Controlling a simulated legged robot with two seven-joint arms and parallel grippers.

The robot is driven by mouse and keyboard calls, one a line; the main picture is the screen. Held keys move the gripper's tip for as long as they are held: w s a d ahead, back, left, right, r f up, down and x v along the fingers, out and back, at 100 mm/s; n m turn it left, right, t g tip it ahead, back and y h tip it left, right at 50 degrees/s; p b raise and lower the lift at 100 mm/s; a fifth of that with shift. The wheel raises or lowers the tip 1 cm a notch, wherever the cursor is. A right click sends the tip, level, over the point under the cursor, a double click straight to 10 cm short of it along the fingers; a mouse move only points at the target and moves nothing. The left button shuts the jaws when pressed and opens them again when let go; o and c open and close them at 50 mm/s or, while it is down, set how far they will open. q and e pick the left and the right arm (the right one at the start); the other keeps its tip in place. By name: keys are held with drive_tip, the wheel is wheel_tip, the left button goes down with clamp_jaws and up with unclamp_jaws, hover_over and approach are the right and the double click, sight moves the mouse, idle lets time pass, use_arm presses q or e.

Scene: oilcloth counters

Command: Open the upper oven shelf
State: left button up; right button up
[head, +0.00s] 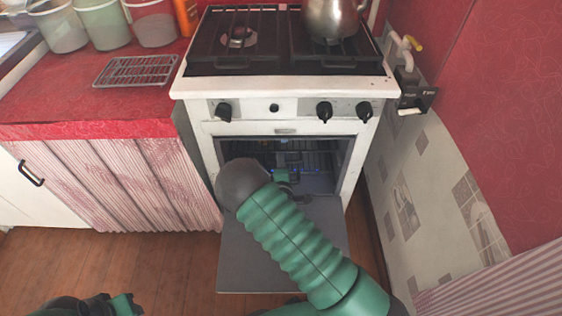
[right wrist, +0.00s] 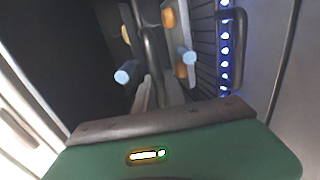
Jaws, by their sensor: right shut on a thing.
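The white oven (head: 203,135) stands ahead with its dark door (head: 265,265) folded down open. Inside the cavity, the wire bars of the upper oven shelf (head: 315,160) show in the head view; my right arm hides much of the cavity. My right gripper (head: 287,165) reaches in and is shut on the shelf's front bar. The bar (right wrist: 152,50) runs between the finger parts in the right wrist view. How far the shelf is drawn out is hard to tell. My left gripper (head: 95,306) shows only partly at the bottom left, away from the oven; its jaw state is unclear.
A metal kettle (head: 333,18) stands on the hob. A red counter (head: 70,98) at left carries a wire rack (head: 135,71) and several tubs. A tiled wall (head: 415,180) stands close on the right. The wooden floor (head: 160,262) is clear at left.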

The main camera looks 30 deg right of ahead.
drive_tip(key=shift+s+d, duration=0.1)
clamp_jaws()
drive_tip(key=shift+f, duration=0.1)
drive_tip(key=shift+s, duration=0.1)
idle(0.7)
use_arm(q)
drive_tip(key=shift+s, duration=0.1)
use_arm(e)
drive_tip(key=shift+s, duration=0.1)
